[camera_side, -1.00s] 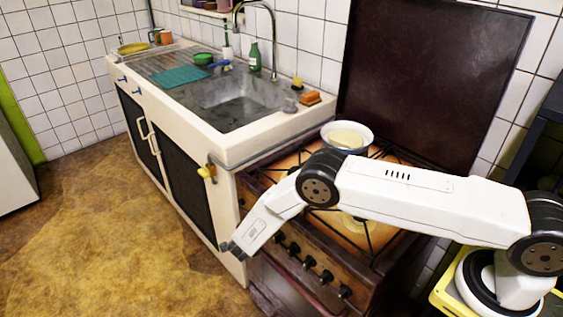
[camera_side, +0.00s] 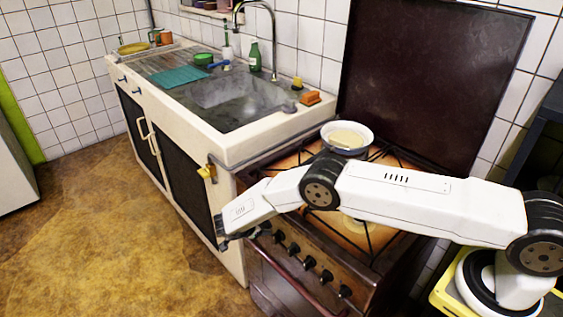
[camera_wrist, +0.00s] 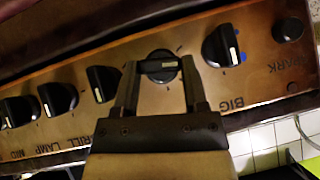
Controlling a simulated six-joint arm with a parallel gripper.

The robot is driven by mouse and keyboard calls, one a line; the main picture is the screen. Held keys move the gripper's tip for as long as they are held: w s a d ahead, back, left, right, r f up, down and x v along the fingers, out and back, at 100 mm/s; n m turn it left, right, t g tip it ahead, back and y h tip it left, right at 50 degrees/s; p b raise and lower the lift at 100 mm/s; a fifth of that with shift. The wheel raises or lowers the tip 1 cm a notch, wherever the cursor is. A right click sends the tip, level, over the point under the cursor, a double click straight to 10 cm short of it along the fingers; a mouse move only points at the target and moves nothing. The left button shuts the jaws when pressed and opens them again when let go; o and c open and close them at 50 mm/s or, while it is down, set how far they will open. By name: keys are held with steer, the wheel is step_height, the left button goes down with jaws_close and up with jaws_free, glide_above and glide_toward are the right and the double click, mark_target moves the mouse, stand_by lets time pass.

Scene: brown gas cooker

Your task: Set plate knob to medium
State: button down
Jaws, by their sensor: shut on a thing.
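The control panel (camera_wrist: 215,88) of the brown cooker runs across the wrist view with a row of black knobs. My gripper (camera_wrist: 158,68) is shut on one black knob (camera_wrist: 162,60), its fingers on either side of the grip bar. The bar and its white mark lie almost level in the wrist view. My gripper hides any label below this knob, so I cannot read its name. In the side view, my gripper (camera_side: 248,234) is at the left end of the cooker front (camera_side: 318,268), where the held knob is hidden.
Right of the held knob is a knob labelled BIG (camera_wrist: 222,46) with blue marks, then a SPARK button (camera_wrist: 288,29). A neighbouring knob (camera_wrist: 103,83) stands close on the left. A white bowl (camera_side: 347,137) sits on the hob. The sink cabinet (camera_side: 190,170) adjoins the cooker.

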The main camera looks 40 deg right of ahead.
stand_by(0.5)
steer(key=shift+c, duration=0.6)
jaws_free()
steer(key=shift+r, duration=0.1)
steer(key=v, duration=0.7)
steer(key=shift+a+r, duration=0.2)
steer(key=shift+a, duration=0.15)
